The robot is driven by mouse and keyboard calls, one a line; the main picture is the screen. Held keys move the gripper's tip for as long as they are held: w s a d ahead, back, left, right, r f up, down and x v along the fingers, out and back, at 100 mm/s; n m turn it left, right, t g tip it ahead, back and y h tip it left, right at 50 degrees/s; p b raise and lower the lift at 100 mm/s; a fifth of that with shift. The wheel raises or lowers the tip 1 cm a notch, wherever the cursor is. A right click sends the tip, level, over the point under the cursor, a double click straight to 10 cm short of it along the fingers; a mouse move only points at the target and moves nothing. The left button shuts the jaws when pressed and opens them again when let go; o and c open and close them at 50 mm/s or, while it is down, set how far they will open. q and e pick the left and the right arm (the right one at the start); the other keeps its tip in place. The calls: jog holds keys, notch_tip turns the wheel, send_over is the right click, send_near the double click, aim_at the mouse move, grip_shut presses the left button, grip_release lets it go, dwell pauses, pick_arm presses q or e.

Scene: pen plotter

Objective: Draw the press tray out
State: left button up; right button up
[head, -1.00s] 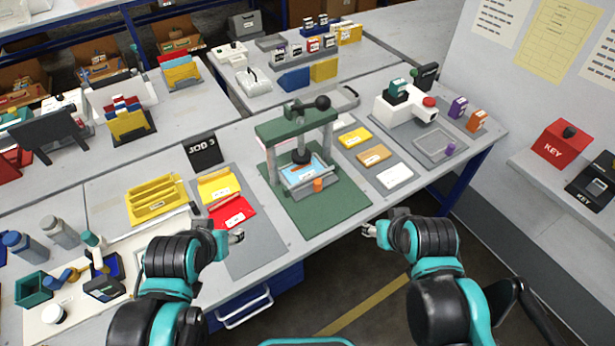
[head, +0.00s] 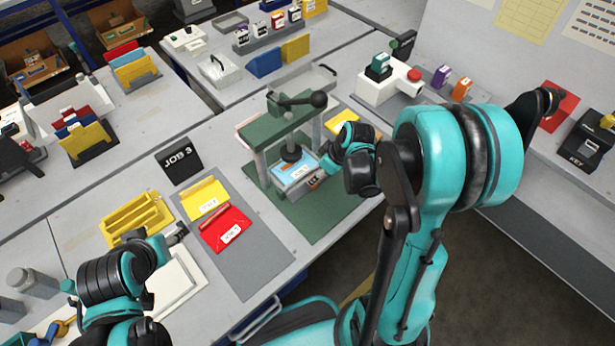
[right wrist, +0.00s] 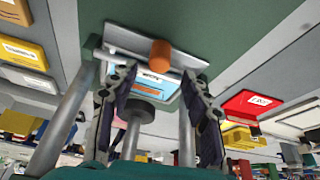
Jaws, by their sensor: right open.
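The green press (head: 285,125) stands on its green base, its black-knobbed lever at the top. The press tray (head: 293,180) sits inside the frame under the black ram, holding a blue and white card. The tray's orange knob (right wrist: 160,54) shows at its front in the right wrist view. My right gripper (right wrist: 161,82) is open, its fingers to either side of the knob in that view; contact cannot be told. In the head view my right gripper (head: 318,176) is at the tray front, partly hiding the knob. My left gripper (head: 178,233) is away at the left, its jaws unclear.
Red (head: 228,230) and yellow (head: 204,199) folders lie on a grey mat left of the press. A JOB 3 sign (head: 180,160) stands behind them. My right arm covers the bench right of the press. Open floor lies before the bench edge.

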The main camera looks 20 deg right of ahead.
jog(key=b+x, duration=0.2)
jog(key=x, duration=0.4)
grip_shut()
